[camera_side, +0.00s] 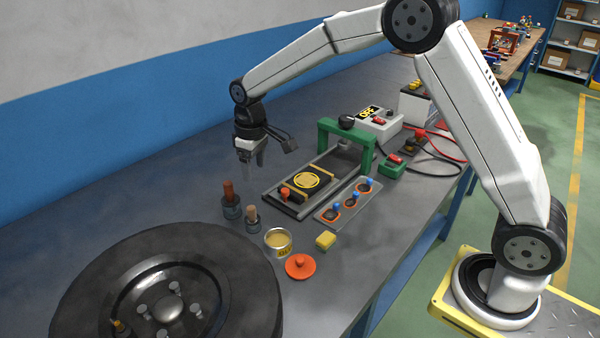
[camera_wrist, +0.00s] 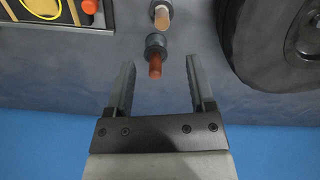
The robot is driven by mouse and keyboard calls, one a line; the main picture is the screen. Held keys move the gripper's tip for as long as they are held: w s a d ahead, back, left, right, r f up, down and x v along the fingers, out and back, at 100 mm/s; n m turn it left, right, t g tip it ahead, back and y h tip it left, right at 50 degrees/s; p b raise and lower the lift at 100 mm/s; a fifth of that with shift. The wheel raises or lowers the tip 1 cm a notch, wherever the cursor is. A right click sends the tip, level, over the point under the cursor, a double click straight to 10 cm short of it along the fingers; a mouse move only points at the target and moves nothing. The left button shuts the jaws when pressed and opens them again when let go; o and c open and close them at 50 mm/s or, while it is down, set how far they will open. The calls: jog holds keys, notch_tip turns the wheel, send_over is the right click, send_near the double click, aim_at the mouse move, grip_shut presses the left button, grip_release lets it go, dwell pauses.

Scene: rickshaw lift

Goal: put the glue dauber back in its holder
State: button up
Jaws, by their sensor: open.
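Two upright handled tools stand in dark round cups on the bench. One has a red-brown handle (camera_side: 229,190); it also shows in the wrist view (camera_wrist: 155,66). The other has a tan handle (camera_side: 251,215), also in the wrist view (camera_wrist: 161,18). I cannot tell which is the glue dauber; their lower ends are hidden in the cups. My gripper (camera_side: 252,160) is open and empty, pointing down above the bench, apart from both tools. In the wrist view, the red-brown handle appears between my fingertips (camera_wrist: 158,62), beyond them.
An open tin (camera_side: 278,241), an orange lid (camera_side: 300,267) and a yellow block (camera_side: 326,240) lie near the cups. A large wheel (camera_side: 95,265) fills the near left. A green-framed press (camera_side: 325,127) and a grey plate with blue-knobbed pieces (camera_side: 325,218) stand to the right.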

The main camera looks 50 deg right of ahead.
jog(key=s+d+f+m+t, duration=0.1)
jog(key=s+d, duration=0.1)
jog(key=s, duration=0.9)
jog(key=s+d+f+m+t, duration=0.1)
jog(key=s+d+m, duration=0.1)
jog(key=s, duration=1)
jog(key=shift+s+f, duration=0.15)
jog(key=shift+f, duration=0.2)
